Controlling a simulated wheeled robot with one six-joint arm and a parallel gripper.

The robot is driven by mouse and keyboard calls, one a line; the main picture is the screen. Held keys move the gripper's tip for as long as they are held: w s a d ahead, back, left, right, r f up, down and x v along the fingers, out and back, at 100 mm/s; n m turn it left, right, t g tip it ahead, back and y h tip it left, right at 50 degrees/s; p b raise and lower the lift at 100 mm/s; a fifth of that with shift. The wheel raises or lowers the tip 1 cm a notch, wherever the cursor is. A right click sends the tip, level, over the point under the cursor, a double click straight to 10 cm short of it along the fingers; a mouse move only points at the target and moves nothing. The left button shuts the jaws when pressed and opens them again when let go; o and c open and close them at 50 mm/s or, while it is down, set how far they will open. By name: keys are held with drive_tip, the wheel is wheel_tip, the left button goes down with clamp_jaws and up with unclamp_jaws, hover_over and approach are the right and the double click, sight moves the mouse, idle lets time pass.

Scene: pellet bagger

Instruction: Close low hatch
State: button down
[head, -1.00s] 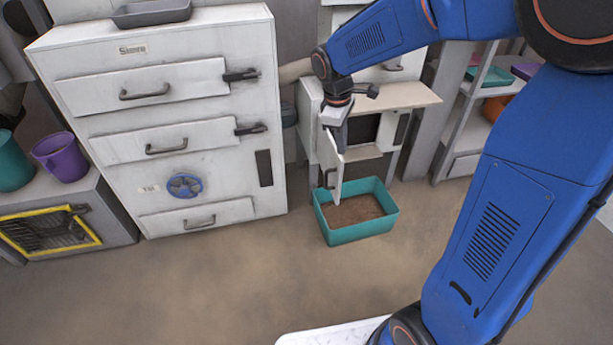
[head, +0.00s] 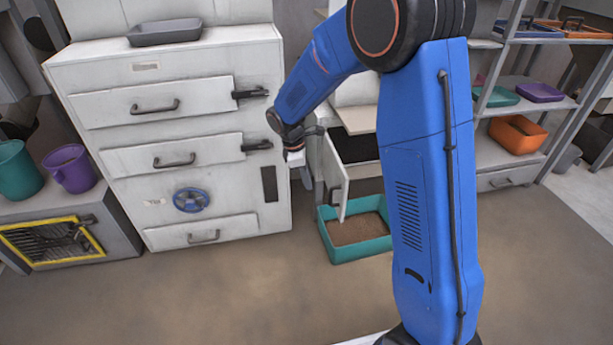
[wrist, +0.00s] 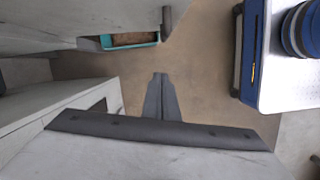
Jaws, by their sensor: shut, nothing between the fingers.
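The low hatch (head: 334,178) is a white door panel with a dark handle, standing swung open above a teal bin (head: 360,249) of brown pellets. Behind it is a dark opening, partly hidden by my arm. My gripper (head: 297,157) is beside the hatch on its left, between it and the white drawer cabinet; its fingertips are hard to make out there. In the wrist view my gripper (wrist: 159,76) has its fingers together with nothing between them. A grey panel with a handle, seemingly the hatch (wrist: 90,18), shows at the upper left there, apart from the fingers.
The white cabinet (head: 180,135) with drawers and a blue handwheel (head: 190,200) stands close on the left. A shelf with an orange bin (head: 517,134) is at the right. The floor (head: 230,295) in front is clear.

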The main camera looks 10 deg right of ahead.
drive_tip(key=s+d+f, duration=0.1)
drive_tip(key=d+f, duration=0.4)
drive_tip(key=shift+d+f, duration=0.15)
drive_tip(key=shift+s+d, duration=0.1)
idle(0.4)
